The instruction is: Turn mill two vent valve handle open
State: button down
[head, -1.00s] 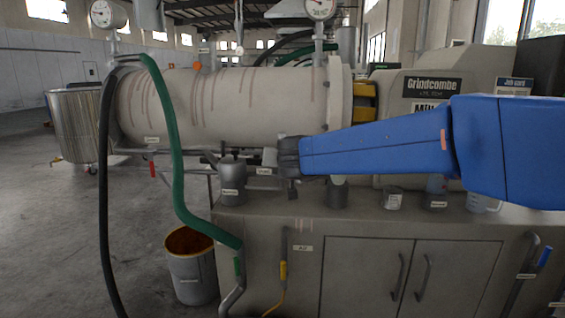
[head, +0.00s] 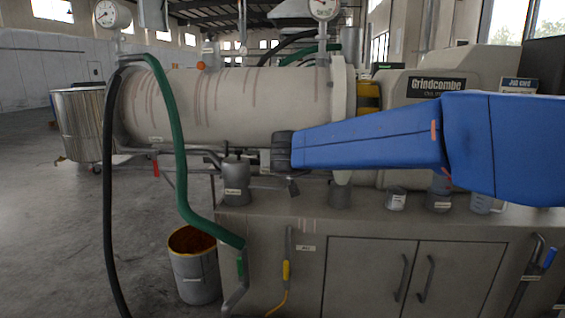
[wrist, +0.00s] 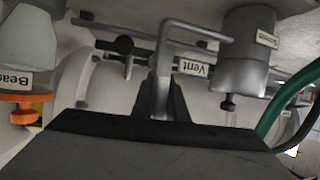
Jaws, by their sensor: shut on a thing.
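In the wrist view, a grey metal vent handle (wrist: 166,52) rises between the dark fingers of my gripper (wrist: 160,100), which is shut on it. A white tag reading "Vent" (wrist: 195,68) sits just right of the handle. In the head view, my dark wrist hangs in front of the long pale mill cylinder (head: 240,105), above the bench's left part. The fingertips and the handle are largely hidden there. I cannot tell the valve's exact position.
A labelled grey can (wrist: 242,60) stands close to the handle; a "Beads" vessel with an orange fitting (wrist: 20,108) is at left. Several pots line the bench (head: 400,222). A green hose (head: 170,130) and black hose (head: 108,190) hang left. Open floor lies further left.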

jog(key=c, duration=1.7)
grip_release()
jog(key=shift+c, duration=0.2)
jog(key=v, duration=1.7)
jog(key=shift+s, duration=0.25)
